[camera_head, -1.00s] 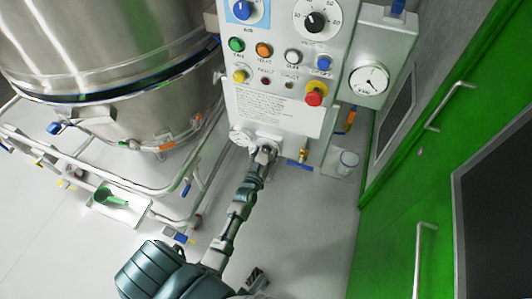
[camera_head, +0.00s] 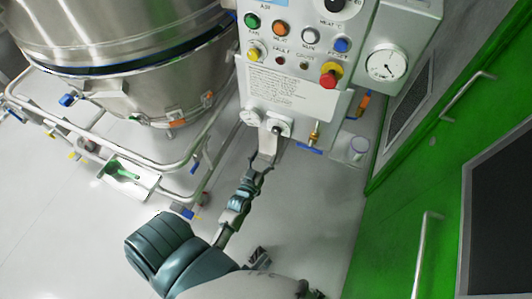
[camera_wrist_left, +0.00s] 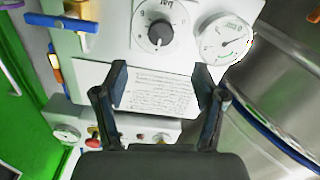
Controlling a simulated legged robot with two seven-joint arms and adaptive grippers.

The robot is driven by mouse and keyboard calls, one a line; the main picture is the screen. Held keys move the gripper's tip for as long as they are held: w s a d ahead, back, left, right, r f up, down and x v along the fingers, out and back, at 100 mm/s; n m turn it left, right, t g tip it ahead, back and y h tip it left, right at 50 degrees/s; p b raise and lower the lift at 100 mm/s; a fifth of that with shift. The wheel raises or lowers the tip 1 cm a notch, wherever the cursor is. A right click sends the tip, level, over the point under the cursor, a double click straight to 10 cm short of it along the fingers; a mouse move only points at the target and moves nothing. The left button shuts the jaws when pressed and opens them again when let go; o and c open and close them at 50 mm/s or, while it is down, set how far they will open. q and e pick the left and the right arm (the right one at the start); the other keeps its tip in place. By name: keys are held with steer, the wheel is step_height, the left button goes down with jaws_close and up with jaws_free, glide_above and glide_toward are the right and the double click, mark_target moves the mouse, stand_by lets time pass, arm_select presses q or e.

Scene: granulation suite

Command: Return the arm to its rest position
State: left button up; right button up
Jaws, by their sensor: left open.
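My left arm comes up from the bottom of the head view. Its left gripper (camera_head: 262,164) is open and empty, just below the control panel (camera_head: 292,97). In the left wrist view the two fingers (camera_wrist_left: 160,84) stand wide apart, with a white panel face and printed label (camera_wrist_left: 150,97) behind them. A black pressure knob (camera_head: 276,130) on a white plate lies just beyond the fingertips; it also shows in the left wrist view (camera_wrist_left: 160,31), clear of the fingers. My right gripper cannot be made out.
A small gauge (camera_head: 250,118) sits beside the knob. A blue-handled valve (camera_head: 310,149) hangs below the panel. The steel vessel (camera_head: 140,80) and its pipe frame (camera_head: 90,152) stand left, green doors (camera_head: 430,170) right. Clear floor (camera_head: 320,210) lies below the panel.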

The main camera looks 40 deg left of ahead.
stand_by(0.4)
arm_select(q)
steer(key=s+d+f+m+g+h+p, duration=0.2)
steer(key=s+d+f+g, duration=0.25)
steer(key=f, duration=0.35)
steer(key=s+d+f+m+g+h+p, duration=0.25)
steer(key=s+d+f, duration=0.2)
steer(key=f, duration=0.35)
steer(key=s+d+f+m+g+p, duration=0.1)
steer(key=s+f+g, duration=0.3)
steer(key=s, duration=0.6)
steer(key=s+d+f+m+g+p, duration=0.1)
steer(key=s+f+g, duration=0.4)
steer(key=s, duration=0.4)
steer(key=shift+s+f+p, duration=0.4)
steer(key=shift+f, duration=0.45)
arm_select(e)
steer(key=s+f, duration=0.1)
steer(key=f, duration=0.8)
steer(key=s+f, duration=0.2)
steer(key=f, duration=0.8)
steer(key=shift+s+g, duration=0.3)
arm_select(q)
steer(key=shift+w, duration=0.1)
arm_select(e)
steer(key=shift+d, duration=0.15)
